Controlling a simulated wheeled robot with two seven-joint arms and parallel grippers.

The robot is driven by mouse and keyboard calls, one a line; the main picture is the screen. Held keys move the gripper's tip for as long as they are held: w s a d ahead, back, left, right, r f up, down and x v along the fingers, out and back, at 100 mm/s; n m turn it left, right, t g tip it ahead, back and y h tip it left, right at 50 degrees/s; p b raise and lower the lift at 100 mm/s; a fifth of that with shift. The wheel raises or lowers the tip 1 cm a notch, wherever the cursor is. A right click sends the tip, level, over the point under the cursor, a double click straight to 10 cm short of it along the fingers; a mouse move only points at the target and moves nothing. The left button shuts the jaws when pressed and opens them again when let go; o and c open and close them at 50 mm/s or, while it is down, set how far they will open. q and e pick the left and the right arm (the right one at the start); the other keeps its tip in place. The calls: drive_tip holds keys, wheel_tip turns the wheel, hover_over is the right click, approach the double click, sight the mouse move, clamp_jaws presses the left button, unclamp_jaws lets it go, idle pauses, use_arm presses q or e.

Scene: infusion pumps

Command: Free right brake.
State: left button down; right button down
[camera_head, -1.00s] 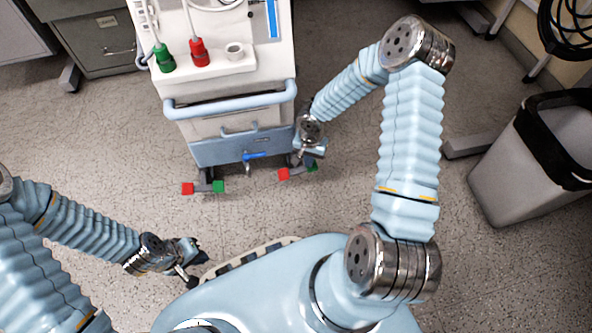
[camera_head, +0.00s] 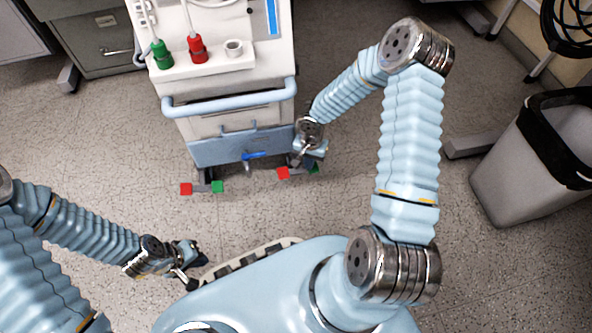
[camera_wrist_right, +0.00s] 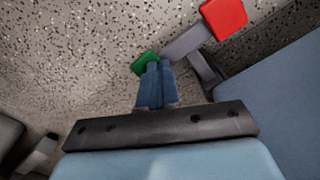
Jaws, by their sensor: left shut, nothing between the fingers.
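The right brake is a pedal with a red tab (camera_head: 283,173) and a green tab (camera_head: 315,170) at the cart's front right wheel. In the right wrist view its red tab (camera_wrist_right: 223,17) is at the top and its green tab (camera_wrist_right: 143,62) is partly hidden behind my fingertips. My right gripper (camera_head: 306,160) is low over the green side; its fingers (camera_wrist_right: 155,80) look shut, and contact with the tab cannot be told. My left gripper (camera_head: 197,267) is shut and empty, low at left beside my base. The left brake's red tab (camera_head: 186,188) and green tab (camera_head: 218,187) show fully.
The white and blue pump cart (camera_head: 235,125) stands ahead, with a push handle (camera_head: 230,103) and a blue lever (camera_head: 254,155) low at its front. A grey bin (camera_head: 525,165) stands at right and a grey cabinet (camera_head: 105,45) at back left. Floor between the cart and my base is clear.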

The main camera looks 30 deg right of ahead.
drive_tip(key=shift+f, duration=0.1)
drive_tip(key=shift+r+p, duration=1.8)
drive_tip(key=shift+r, duration=1.75)
drive_tip(key=s+a+f+n+y, duration=0.2)
drive_tip(key=s+a+f, duration=0.2)
drive_tip(key=s+a, duration=0.4)
drive_tip(key=s+a+f+n+y, duration=0.2)
drive_tip(key=s+a+f+n, duration=0.15)
drive_tip(key=s+a, duration=0.4)
wheel_tip(320, 180, up, 13)
drive_tip(key=n+p, duration=0.1)
drive_tip(key=p, duration=1)
drive_tip(key=shift+w+a+t, duration=0.4)
drive_tip(key=shift+w+a, duration=0.05)
drive_tip(key=shift+r, duration=0.1)
